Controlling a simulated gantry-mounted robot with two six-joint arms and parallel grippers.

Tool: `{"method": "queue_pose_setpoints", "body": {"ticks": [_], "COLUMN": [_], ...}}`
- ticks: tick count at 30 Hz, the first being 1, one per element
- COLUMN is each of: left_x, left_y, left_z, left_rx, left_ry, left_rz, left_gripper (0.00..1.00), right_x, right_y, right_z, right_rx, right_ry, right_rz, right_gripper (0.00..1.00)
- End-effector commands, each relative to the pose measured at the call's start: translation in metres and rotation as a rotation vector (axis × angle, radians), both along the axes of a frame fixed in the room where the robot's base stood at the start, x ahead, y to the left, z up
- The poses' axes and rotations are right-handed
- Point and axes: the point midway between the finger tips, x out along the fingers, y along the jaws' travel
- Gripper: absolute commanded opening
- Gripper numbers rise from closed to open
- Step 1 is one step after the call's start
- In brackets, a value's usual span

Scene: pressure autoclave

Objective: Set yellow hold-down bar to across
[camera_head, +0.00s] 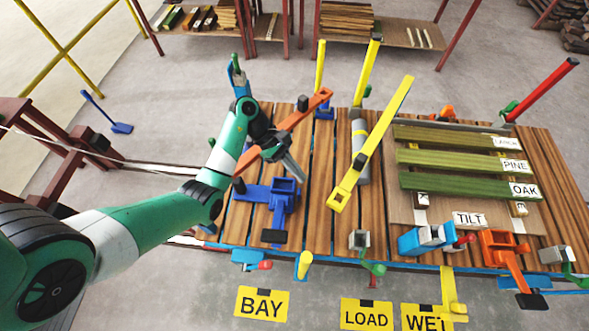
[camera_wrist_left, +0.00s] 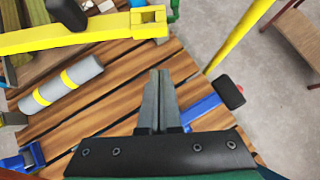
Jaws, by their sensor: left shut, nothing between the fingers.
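The yellow hold-down bar (camera_head: 376,138) slants over the middle of the plank deck, its socketed near end low and its far end toward the upper right. In the left wrist view the bar (camera_wrist_left: 85,36) runs across the upper left, with its notched end near the top middle. My left gripper (camera_head: 301,179) is left of the bar, beside the orange bar, and apart from the yellow one. In the left wrist view the gripper fingers (camera_wrist_left: 160,73) are shut together and empty, pointing toward the notched end. My right gripper is out of view.
An orange bar (camera_head: 312,104) partly hidden by my wrist and a blue clamp (camera_head: 282,196) stand close by. A grey banded cylinder (camera_head: 361,150) lies beside the yellow bar. Green boards (camera_head: 470,185) lie on the right. Yellow posts (camera_head: 367,72) rise at the far edge.

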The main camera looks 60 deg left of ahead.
Motion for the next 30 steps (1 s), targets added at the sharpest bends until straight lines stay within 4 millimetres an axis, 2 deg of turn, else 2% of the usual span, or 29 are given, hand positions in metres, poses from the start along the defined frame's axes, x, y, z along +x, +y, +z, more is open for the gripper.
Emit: {"method": "queue_pose_setpoints", "body": {"ticks": [1, 6, 13, 30], "left_x": [0.003, 0.016, 0.032, 0.035], "left_y": [-0.008, -0.031, -0.059, -0.065], "left_z": [-0.010, -0.036, -0.033, -0.031], "left_rx": [-0.003, -0.002, 0.000, 0.000], "left_ry": [0.003, 0.003, -0.001, 0.000], "left_rz": [-0.003, -0.004, -0.002, 0.018], "left_gripper": [0.00, 0.00, 0.00, 0.00], "right_x": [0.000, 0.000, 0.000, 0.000], "right_y": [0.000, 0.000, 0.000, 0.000], "right_z": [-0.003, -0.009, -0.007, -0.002], "right_rx": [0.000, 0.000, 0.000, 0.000], "right_ry": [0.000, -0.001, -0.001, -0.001], "right_rz": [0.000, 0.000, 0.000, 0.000], "right_gripper": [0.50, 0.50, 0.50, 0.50]}}
